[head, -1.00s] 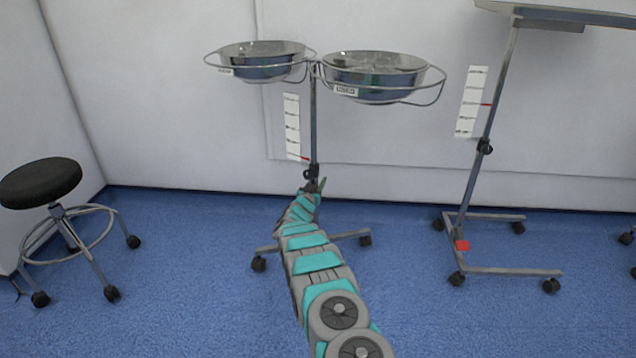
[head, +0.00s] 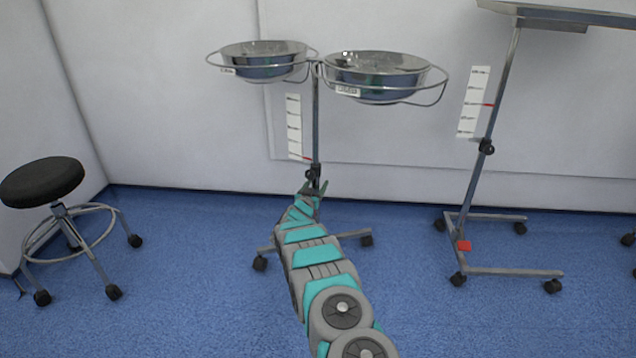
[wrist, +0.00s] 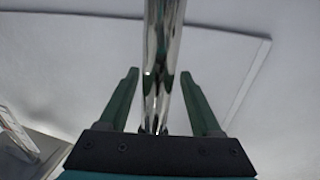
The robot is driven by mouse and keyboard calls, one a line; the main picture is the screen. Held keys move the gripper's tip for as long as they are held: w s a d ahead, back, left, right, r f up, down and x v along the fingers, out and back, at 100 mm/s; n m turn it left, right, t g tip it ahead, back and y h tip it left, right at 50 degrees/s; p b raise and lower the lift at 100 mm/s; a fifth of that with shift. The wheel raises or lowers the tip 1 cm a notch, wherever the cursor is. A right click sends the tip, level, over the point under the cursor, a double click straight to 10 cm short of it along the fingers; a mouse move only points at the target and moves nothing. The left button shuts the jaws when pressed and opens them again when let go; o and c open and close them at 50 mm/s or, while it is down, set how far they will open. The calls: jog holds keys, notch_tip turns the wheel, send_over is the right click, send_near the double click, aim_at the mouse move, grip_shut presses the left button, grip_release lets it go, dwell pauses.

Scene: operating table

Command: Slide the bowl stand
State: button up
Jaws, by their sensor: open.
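The bowl stand (head: 316,125) is upright, a thin metal pole with a wheeled base. It carries a left bowl (head: 265,66) and a right bowl (head: 375,75) in wire rings. In the head view my gripper (head: 315,186) is at the pole, just below the dark height clamp (head: 313,173). In the wrist view my gripper (wrist: 160,85) is open, with one green finger on each side of the shiny pole (wrist: 163,50). Gaps show between the fingers and the pole. My arm hides the lower pole and the middle of the base.
A black stool (head: 42,182) stands at the left. A wheeled tray stand (head: 490,125) is at the right, with a red tag on its base. The white wall (head: 180,110) is close behind. Blue floor (head: 185,240) is clear between stool and bowl stand.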

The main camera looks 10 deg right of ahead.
jog(key=shift+v, duration=2.7)
jog(key=shift+a, duration=0.15)
